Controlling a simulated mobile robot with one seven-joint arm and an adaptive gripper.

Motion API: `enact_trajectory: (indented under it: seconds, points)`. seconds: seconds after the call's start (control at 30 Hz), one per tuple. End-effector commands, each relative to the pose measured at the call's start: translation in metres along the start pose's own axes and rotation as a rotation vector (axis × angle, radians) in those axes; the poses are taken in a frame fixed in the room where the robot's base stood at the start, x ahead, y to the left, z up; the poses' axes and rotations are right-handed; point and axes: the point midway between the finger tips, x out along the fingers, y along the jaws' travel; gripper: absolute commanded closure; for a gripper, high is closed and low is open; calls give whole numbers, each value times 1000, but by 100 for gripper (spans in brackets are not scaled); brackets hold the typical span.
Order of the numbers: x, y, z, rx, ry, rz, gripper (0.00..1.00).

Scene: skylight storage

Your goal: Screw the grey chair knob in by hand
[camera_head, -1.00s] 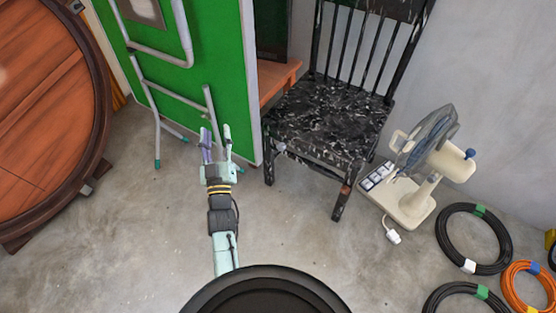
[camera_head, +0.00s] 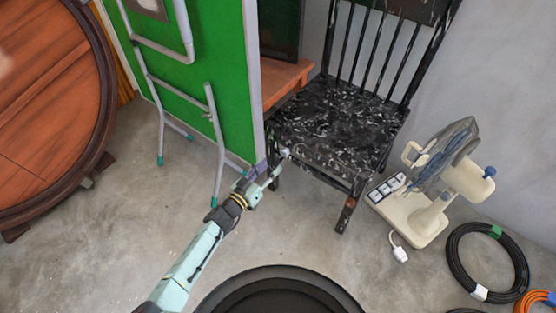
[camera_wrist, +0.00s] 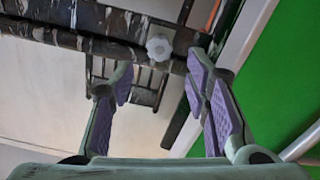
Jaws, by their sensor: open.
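The grey knob (camera_wrist: 159,47) is a pale, lobed disc on the chair's dark front rail. In the wrist view it lies ahead of my gripper, between the lines of the two fingers. In the head view the knob (camera_head: 285,152) shows small at the front left of the black speckled chair (camera_head: 340,122). My gripper (camera_head: 268,174) is just in front of that corner, with its fingers toward the knob. In the wrist view the gripper (camera_wrist: 160,88) is open, with its purple pads apart and nothing between them. How far the knob is screwed in cannot be told.
A green folding table (camera_head: 195,75) with grey metal legs stands close left of the chair. A beige fan (camera_head: 440,195) stands to the right, with a coiled black cable (camera_head: 487,262) beyond it. A round wooden table (camera_head: 50,100) is at far left.

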Motion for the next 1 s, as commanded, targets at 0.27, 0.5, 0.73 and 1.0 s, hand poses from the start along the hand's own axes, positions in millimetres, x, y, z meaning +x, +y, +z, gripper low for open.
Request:
enact_trajectory:
  seconds: [0.27,0.5,0.73,1.0]
  points:
    - [24,0,1,0,1,1,57]
    - [43,1,2,-1,0,1,57]
    - [61,1,2,1,0,1,57]
    - [65,0,2,0,0,-1,57]
